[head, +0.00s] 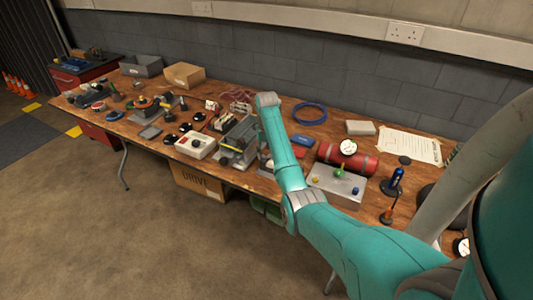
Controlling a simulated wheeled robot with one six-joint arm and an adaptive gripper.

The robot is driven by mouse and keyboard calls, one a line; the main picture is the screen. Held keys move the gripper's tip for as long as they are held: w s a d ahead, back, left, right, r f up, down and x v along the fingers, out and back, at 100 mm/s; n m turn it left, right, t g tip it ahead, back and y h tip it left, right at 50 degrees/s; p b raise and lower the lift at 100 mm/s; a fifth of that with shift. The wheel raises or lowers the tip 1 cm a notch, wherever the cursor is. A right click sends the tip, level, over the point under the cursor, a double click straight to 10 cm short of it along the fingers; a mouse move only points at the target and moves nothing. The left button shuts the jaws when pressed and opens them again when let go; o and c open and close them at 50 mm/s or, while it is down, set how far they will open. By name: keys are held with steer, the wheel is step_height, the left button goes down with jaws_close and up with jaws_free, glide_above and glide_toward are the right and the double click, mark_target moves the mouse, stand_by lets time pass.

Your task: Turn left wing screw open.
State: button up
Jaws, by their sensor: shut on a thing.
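No wing screw can be made out clearly in the head view. A grey metal device (240,143) with dark parts stands near the front edge of the table, just left of my forearm. Its small fittings are too small to tell apart. My teal arm reaches from the right across the table, and its grey end cap shows above the device's right side. My gripper is not visible; it seems hidden behind my own arm. What it holds cannot be seen.
The long wooden table (228,180) is crowded. A red cylinder (347,159) and a metal box with coloured knobs (336,183) stand right of my arm. A cardboard box (199,180) is below.

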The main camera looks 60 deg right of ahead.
steer(key=n, duration=1)
steer(key=shift+n, duration=0.3)
stand_by(0.4)
steer(key=o, duration=1.1)
steer(key=shift+o, duration=0.2)
